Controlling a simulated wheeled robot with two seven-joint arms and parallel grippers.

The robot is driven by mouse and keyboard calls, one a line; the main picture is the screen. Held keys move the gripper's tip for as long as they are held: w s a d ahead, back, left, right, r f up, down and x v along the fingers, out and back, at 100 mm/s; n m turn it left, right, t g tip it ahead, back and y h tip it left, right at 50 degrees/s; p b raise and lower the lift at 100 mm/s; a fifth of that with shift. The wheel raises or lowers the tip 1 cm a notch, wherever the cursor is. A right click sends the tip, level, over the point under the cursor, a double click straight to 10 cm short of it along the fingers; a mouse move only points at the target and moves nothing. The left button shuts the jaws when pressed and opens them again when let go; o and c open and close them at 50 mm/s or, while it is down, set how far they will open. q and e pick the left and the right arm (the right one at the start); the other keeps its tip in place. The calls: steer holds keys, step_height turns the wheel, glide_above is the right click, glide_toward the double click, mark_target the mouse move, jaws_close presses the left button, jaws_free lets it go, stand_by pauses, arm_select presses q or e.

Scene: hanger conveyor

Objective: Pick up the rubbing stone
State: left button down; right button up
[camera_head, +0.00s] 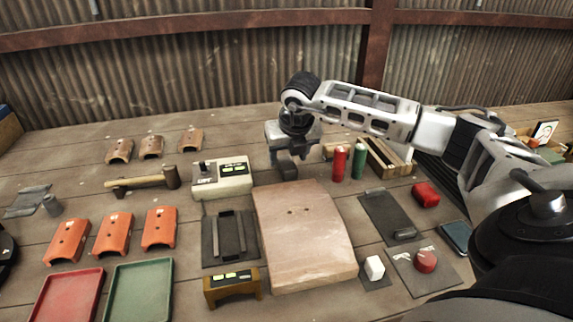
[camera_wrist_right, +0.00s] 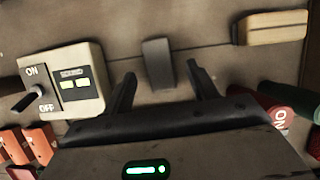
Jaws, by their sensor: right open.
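A grey oblong block, which looks like the rubbing stone (camera_wrist_right: 158,62), lies on the wooden table just beyond and between my right fingertips in the right wrist view. In the head view, the dark block (camera_head: 288,172) shows under my right gripper (camera_head: 284,157), partly hidden by it. My right gripper also shows in the right wrist view (camera_wrist_right: 164,88), its two fingers spread apart with nothing held between them. My left gripper is not in view.
A switch box (camera_head: 222,180) stands left of the gripper, and red (camera_head: 339,164) and green (camera_head: 358,162) cylinders stand to its right. A large curved board (camera_head: 305,240) lies in front. A wooden-handled hammer (camera_head: 140,182) and several orange pieces lie left.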

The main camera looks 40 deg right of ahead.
steer(key=shift+w+f, duration=0.25)
steer(key=shift+f, duration=0.4)
steer(key=shift+w+d+f, duration=0.15)
steer(key=shift+w+f, duration=0.05)
steer(key=shift+f, duration=0.35)
steer(key=c, duration=1.2)
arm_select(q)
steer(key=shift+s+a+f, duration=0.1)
arm_select(e)
steer(key=shift+o, duration=0.2)
steer(key=shift+r, duration=0.1)
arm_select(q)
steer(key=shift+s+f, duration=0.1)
arm_select(e)
steer(key=shift+r, duration=0.1)
steer(key=shift+r+b, duration=0.3)
steer(key=shift+r, duration=0.35)
arm_select(q)
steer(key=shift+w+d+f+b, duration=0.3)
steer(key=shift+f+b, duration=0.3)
steer(key=shift+b, duration=1.1)
arm_select(e)
steer(key=s+a+r, duration=0.2)
steer(key=s+r, duration=0.3)
steer(key=s, duration=0.1)
steer(key=s+a+r, duration=0.3)
steer(key=s+r, duration=0.3)
steer(key=shift+s+a+r, duration=0.25)
steer(key=shift+s+a, duration=0.1)
steer(key=shift+s, duration=0.05)
